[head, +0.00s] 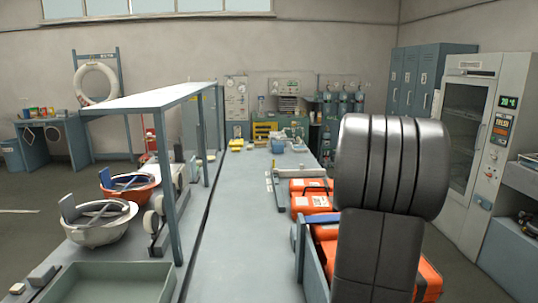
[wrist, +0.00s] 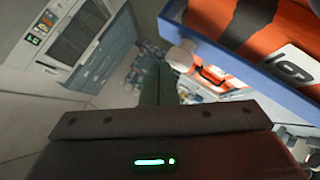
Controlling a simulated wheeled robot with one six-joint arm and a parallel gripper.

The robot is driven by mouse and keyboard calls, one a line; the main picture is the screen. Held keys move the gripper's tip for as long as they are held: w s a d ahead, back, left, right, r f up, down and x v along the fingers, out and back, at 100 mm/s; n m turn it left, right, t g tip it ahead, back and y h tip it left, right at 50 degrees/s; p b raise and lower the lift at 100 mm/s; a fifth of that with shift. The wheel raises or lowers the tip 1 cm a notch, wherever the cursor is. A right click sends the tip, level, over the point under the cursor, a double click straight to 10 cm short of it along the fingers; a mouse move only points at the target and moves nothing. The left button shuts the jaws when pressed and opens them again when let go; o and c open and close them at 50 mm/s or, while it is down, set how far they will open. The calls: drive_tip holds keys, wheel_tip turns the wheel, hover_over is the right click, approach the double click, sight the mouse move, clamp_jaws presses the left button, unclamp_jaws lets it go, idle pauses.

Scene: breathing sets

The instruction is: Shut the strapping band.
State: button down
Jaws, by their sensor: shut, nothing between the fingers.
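Orange cases (head: 308,204) stand in a row on the right side of the bench in the head view, some partly hidden behind my arm. In the wrist view an orange case (wrist: 222,14) with broad dark bands (wrist: 257,22) across it sits tilted at the upper right, behind a blue rim. I cannot tell which dark band is the strapping band, or whether it is shut. My gripper (wrist: 160,72) points away from the wrist camera, shut and empty, left of the case and apart from it. In the head view my arm hides it.
A blue-edged rack (head: 312,262) holds the nearer cases. A shelf frame (head: 167,190) stands along the bench's left side, with bowls (head: 97,232) and a green tray (head: 110,285). A tall cabinet (head: 470,140) stands at right. The grey bench middle (head: 235,240) is clear.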

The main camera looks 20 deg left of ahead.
drive_tip(key=shift+d+f+b, duration=0.1)
drive_tip(key=shift+f+b, duration=0.2)
drive_tip(key=shift+f, duration=0.45)
drive_tip(key=shift+f, duration=0.15)
wheel_tip(320, 180, up, 5)
drive_tip(key=p, duration=0.3)
drive_tip(key=shift+f, duration=0.15)
drive_tip(key=s+d+r, duration=0.2)
drive_tip(key=s+r, duration=0.4)
drive_tip(key=r, duration=0.1)
drive_tip(key=shift+s+d+p, duration=0.2)
drive_tip(key=shift+d+p, duration=0.15)
drive_tip(key=shift+p, duration=0.1)
drive_tip(key=w+a+f+b, duration=0.1)
drive_tip(key=w+f, duration=0.1)
drive_tip(key=f, duration=0.1)
drive_tip(key=w+f, duration=0.2)
drive_tip(key=f, duration=0.1)
drive_tip(key=w+a+f+b, duration=0.1)
drive_tip(key=w+f, duration=0.1)
drive_tip(key=f, duration=0.1)
drive_tip(key=shift+w+a+f+b, duration=0.15)
drive_tip(key=shift+w+a+b, duration=0.15)
drive_tip(key=shift+w+b, duration=0.05)
drive_tip(key=shift+f+b, duration=0.35)
drive_tip(key=shift+f, duration=0.35)
